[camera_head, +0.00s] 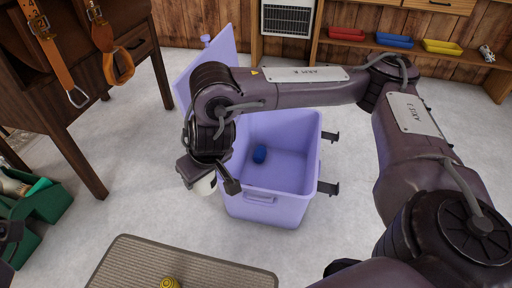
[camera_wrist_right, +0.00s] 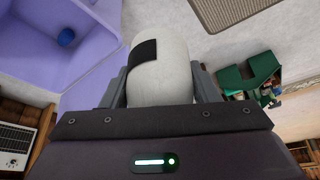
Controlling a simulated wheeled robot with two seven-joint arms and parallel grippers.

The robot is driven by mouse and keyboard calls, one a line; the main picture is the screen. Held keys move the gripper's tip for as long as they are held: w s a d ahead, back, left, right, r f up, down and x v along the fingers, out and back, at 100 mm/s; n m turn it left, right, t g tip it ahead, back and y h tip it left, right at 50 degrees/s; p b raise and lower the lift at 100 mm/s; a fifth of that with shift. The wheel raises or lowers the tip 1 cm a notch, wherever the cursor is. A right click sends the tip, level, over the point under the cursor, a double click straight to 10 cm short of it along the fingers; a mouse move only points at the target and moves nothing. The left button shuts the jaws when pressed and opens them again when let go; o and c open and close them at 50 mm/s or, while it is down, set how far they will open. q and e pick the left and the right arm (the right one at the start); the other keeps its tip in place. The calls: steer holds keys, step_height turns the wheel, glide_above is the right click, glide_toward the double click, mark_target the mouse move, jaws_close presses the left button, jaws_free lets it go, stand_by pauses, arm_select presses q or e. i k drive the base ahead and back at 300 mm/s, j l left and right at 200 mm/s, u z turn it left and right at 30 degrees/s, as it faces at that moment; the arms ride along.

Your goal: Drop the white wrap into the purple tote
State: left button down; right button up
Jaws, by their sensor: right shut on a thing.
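The white wrap (camera_wrist_right: 172,75) is a thick pale roll with a black patch. My right gripper (camera_wrist_right: 160,88) is shut on it, one finger on each side. In the head view the wrap (camera_head: 205,187) shows below my right gripper (camera_head: 208,177), largely hidden by it. The purple tote (camera_head: 262,208) stands open on the floor, its lid (camera_head: 222,45) tilted up at the back left. The gripper and wrap show at the tote's left front edge; the wrist view has the tote (camera_wrist_right: 92,85) to the left of the wrap.
A grey mat (camera_head: 135,262) with a yellow item (camera_head: 170,283) lies in front. A green caddy (camera_head: 45,207) is at left, near a wooden table (camera_head: 75,110). Shelves with coloured trays (camera_head: 394,40) stand behind.

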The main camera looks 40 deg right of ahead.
mark_target(274, 180)
steer(key=i+l, duration=0.15)
steer(key=l, duration=0.25)
steer(key=i+l, duration=0.1)
steer(key=l, duration=0.3)
steer(key=i+l+z, duration=0.1)
steer(key=l, duration=0.3)
steer(key=i+l, duration=0.2)
steer(key=l, duration=0.15)
